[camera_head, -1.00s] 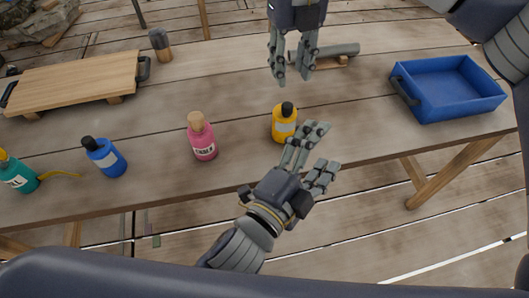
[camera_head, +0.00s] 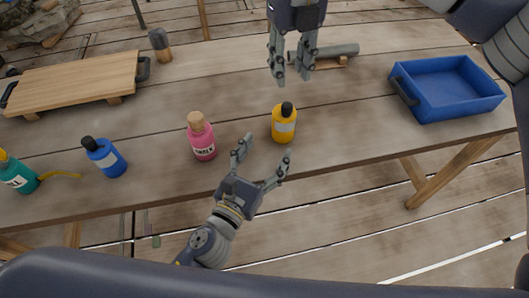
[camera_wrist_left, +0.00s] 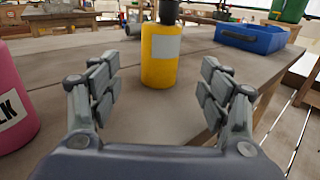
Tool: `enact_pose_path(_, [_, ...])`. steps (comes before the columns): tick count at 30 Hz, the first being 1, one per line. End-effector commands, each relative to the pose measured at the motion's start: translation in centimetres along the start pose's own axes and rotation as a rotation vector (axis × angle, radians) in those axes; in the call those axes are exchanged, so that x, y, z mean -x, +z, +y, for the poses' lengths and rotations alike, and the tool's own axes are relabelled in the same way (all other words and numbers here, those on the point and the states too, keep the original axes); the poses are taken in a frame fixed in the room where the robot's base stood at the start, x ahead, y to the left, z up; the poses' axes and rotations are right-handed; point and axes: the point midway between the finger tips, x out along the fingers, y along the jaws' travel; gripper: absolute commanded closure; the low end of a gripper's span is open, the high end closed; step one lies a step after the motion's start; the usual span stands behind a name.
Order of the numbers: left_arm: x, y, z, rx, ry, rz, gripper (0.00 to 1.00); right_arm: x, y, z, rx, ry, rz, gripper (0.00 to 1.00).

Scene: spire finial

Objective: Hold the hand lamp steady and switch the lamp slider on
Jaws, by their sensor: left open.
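A grey cylinder (camera_head: 338,50), which looks like the hand lamp, lies on a small wooden support (camera_head: 330,63) at the back of the table. No slider can be made out on it. My right gripper (camera_head: 292,79) points down just left of and in front of this cylinder, its fingers apart and nothing seen between them. My left gripper (camera_head: 268,149) is open and empty near the table's front edge, between the pink bottle (camera_head: 202,140) and the yellow bottle (camera_head: 284,127). In the left wrist view the yellow bottle (camera_wrist_left: 158,60) stands ahead, between the open fingers.
A blue tray (camera_head: 448,112) stands at the right. A wooden board (camera_head: 75,80), a dark-topped cylinder (camera_head: 160,46), a blue bottle (camera_head: 105,158) and a teal bottle (camera_head: 20,178) with a yellow spout are at the left. The table middle is mostly clear.

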Motion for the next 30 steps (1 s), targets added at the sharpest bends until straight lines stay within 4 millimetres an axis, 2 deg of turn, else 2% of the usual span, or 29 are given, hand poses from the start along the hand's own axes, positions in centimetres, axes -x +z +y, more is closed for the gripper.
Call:
enact_pose_path(5, [-2.3, 0.2, 0.0, -0.001, -0.001, -0.005, 0.29, 0.0, 0.0, 0.0, 0.0, 0.0, 0.0, 0.67])
enact_pose_path(15, [-8.2, 0.2, 0.0, 0.003, 0.0, -0.003, 0.29, 0.0, 0.0, 0.0, 0.0, 0.0, 0.0, 0.67])
enact_pose_path(18, [-9.3, 0.1, 0.0, 0.004, 0.0, -0.002, 0.29, 0.0, 0.0, 0.0, 0.0, 0.0, 0.0, 0.67])
enact_pose_path(23, [-10.2, 0.1, 0.0, 0.004, 0.0, -0.001, 0.29, 0.0, 0.0, 0.0, 0.0, 0.0, 0.0, 0.67])
enact_pose_path(30, [-10.3, 0.1, -0.1, 0.005, 0.0, 0.0, 0.29, 0.0, 0.0, 0.0, 0.0, 0.0, 0.0, 0.67])
